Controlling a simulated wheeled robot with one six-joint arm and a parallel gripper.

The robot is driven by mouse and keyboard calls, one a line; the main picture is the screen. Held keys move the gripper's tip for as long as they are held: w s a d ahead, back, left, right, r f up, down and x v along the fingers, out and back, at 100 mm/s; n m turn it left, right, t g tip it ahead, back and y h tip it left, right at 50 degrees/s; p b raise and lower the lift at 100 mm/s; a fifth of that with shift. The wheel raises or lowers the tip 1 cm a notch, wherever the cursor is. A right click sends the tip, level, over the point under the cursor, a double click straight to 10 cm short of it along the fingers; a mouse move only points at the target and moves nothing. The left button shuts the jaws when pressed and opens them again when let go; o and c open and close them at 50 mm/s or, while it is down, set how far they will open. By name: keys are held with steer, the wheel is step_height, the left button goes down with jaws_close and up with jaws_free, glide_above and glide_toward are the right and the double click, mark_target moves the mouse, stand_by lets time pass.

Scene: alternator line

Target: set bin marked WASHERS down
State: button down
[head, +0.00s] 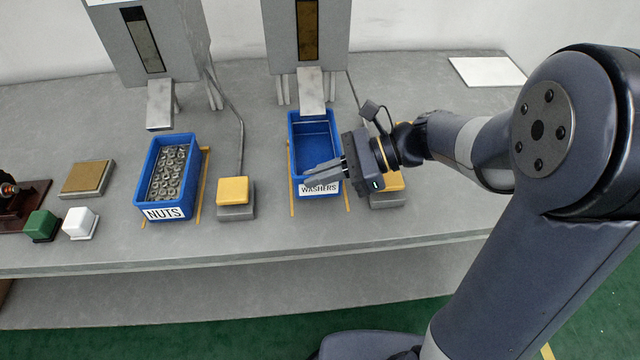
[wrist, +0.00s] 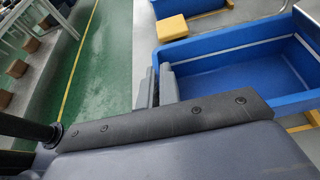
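The blue bin marked WASHERS (head: 315,128) is empty and upright between two yellow lines on the grey table, below a chute. Its white label faces the front edge. My gripper (head: 308,176) reaches in from the right, with its fingers along the front wall. In the wrist view, the bin (wrist: 225,75) fills the right side. My gripper's fingers (wrist: 158,84) lie close on either side of its wall, one inside and one outside, with blue between them. I cannot tell whether the bin's base touches the table.
A blue NUTS bin (head: 150,180) full of nuts stands to the left. A yellow-topped block (head: 233,190) lies between the bins; another is partly behind my gripper. Grey dispensers (head: 305,40) stand behind. Green (head: 41,224) and white (head: 80,223) blocks sit at far left.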

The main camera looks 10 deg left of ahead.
mark_target(320, 196)
steer(key=shift+f, duration=1.7)
steer(key=shift+f, duration=0.1)
steer(key=shift+f+b, duration=0.15)
steer(key=shift+b, duration=0.15)
steer(key=c, duration=1.6)
jaws_free()
steer(key=shift+c, duration=0.2)
steer(key=shift+r, duration=0.35)
steer(key=v, duration=1.2)
steer(key=shift+f+p, duration=0.1)
steer(key=shift+p, duration=0.2)
